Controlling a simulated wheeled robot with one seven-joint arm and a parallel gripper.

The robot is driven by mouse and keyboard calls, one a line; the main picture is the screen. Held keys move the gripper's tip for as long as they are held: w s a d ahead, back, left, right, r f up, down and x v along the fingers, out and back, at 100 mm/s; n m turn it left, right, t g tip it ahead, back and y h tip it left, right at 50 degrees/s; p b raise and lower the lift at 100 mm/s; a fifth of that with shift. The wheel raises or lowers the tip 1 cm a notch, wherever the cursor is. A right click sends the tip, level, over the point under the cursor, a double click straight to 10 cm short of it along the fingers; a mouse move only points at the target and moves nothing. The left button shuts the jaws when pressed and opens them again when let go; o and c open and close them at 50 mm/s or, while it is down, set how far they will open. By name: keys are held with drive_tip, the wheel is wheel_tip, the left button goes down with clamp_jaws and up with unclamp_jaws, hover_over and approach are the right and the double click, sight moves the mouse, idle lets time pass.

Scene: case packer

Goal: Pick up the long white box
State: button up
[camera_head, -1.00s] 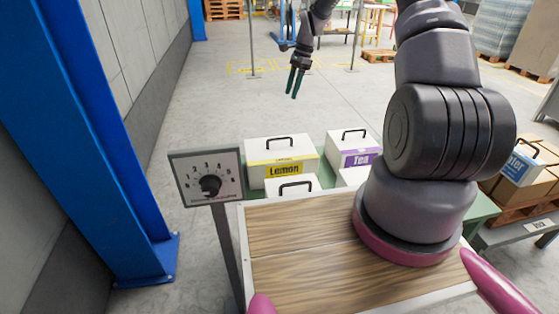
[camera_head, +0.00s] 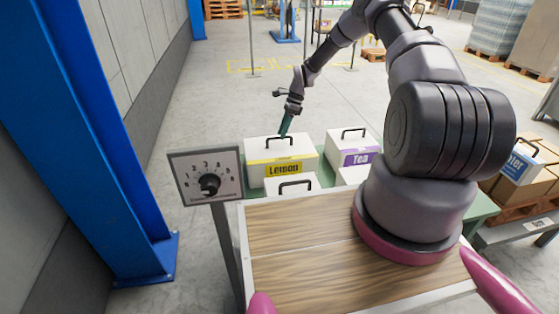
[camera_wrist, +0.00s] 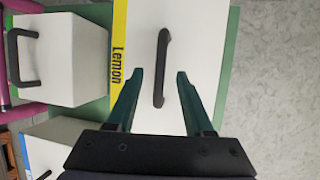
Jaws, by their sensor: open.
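A white box with a yellow "Lemon" label (camera_head: 304,158) and a black handle on its lid stands on the green table. The task's long white box is probably this one, the widest white box in view. In the wrist view the Lemon box (camera_wrist: 200,55) lies under my gripper (camera_wrist: 155,75). The green fingers are spread apart, with the black handle (camera_wrist: 161,68) between and ahead of their tips. In the head view my gripper (camera_head: 285,132) points down at the box's lid near the handle. Whether the fingers touch anything cannot be told.
A white box with a purple "Tea" label (camera_head: 356,142) stands to the right. Two more white boxes are partly hidden by my wooden-topped base. A dial panel (camera_head: 207,176) on a post and a blue column (camera_head: 95,130) stand at left.

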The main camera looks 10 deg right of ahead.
sight(279, 155)
drive_tip(key=x, duration=0.3)
drive_tip(key=shift+a+f, duration=0.2)
drive_tip(key=shift+f, duration=0.05)
clamp_jaws()
drive_tip(key=shift+w+r, duration=0.1)
drive_tip(key=shift+r, duration=0.05)
idle(1.1)
